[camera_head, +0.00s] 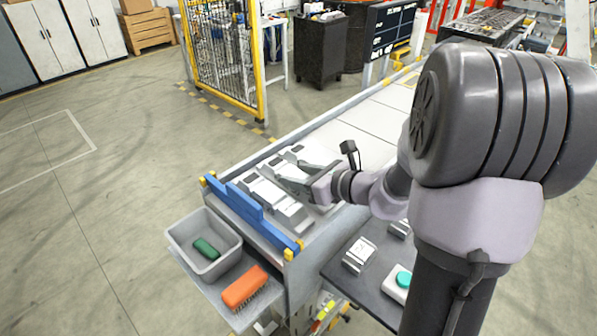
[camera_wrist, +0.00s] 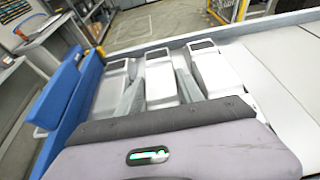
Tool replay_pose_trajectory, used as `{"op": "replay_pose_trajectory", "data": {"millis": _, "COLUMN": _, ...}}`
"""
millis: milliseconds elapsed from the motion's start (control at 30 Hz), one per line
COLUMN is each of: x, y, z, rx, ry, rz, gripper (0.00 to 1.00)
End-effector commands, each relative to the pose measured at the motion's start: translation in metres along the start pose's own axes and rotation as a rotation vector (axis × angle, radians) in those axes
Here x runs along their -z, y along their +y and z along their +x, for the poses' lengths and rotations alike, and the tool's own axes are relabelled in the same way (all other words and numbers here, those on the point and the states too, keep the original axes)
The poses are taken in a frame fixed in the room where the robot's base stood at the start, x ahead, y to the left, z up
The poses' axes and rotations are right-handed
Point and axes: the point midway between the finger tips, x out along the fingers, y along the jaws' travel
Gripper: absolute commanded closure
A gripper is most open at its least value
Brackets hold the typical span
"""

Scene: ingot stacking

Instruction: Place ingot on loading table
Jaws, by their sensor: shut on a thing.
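The loading table (camera_head: 355,137) is a long pale surface with a blue guide (camera_head: 236,203) at its near end. Three silver ingots lie side by side there in the wrist view: left (camera_wrist: 112,88), middle (camera_wrist: 161,84) and right (camera_wrist: 214,72). My gripper (camera_wrist: 158,95) has a grey finger on each side of the middle ingot and is shut on it. The held ingot looks about level with its neighbours; its underside is hidden. In the head view my gripper (camera_head: 292,180) reaches in from the right, low over the ingots, and partly covers them.
A grey bin (camera_head: 184,243) with a green brush (camera_head: 206,249) and an orange brush (camera_head: 244,288) sit at the table's near end. A dark side shelf (camera_head: 345,280) carries a silver ingot (camera_head: 359,254), another partly hidden ingot (camera_head: 399,228) and a green button box (camera_head: 397,289). The table's far part is clear.

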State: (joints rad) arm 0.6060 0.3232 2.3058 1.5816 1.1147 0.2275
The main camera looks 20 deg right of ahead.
Motion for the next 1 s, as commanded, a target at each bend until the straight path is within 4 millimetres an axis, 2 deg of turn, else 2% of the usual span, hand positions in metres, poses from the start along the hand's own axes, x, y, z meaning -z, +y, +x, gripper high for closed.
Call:
{"op": "replay_pose_trajectory", "data": {"millis": 167, "x": 0.000, "y": -0.001, "z": 0.001, "rx": 0.001, "ry": -0.003, "rz": -0.001, "gripper": 1.00}}
{"op": "replay_pose_trajectory", "data": {"millis": 200, "x": 0.002, "y": 0.000, "z": 0.001, "rx": 0.000, "ry": 0.000, "rz": 0.000, "gripper": 0.54}}
{"op": "replay_pose_trajectory", "data": {"millis": 300, "x": 0.001, "y": 0.000, "z": 0.000, "rx": 0.000, "ry": 0.000, "rz": 0.000, "gripper": 0.34}}
{"op": "replay_pose_trajectory", "data": {"millis": 667, "x": -0.003, "y": 0.000, "z": -0.002, "rx": 0.000, "ry": 0.000, "rz": 0.000, "gripper": 0.34}}
{"op": "replay_pose_trajectory", "data": {"millis": 767, "x": -0.003, "y": -0.001, "z": -0.016, "rx": 0.003, "ry": 0.001, "rz": 0.000, "gripper": 0.34}}
{"op": "replay_pose_trajectory", "data": {"millis": 1000, "x": -0.004, "y": -0.002, "z": -0.074, "rx": 0.005, "ry": 0.000, "rz": 0.002, "gripper": 0.34}}
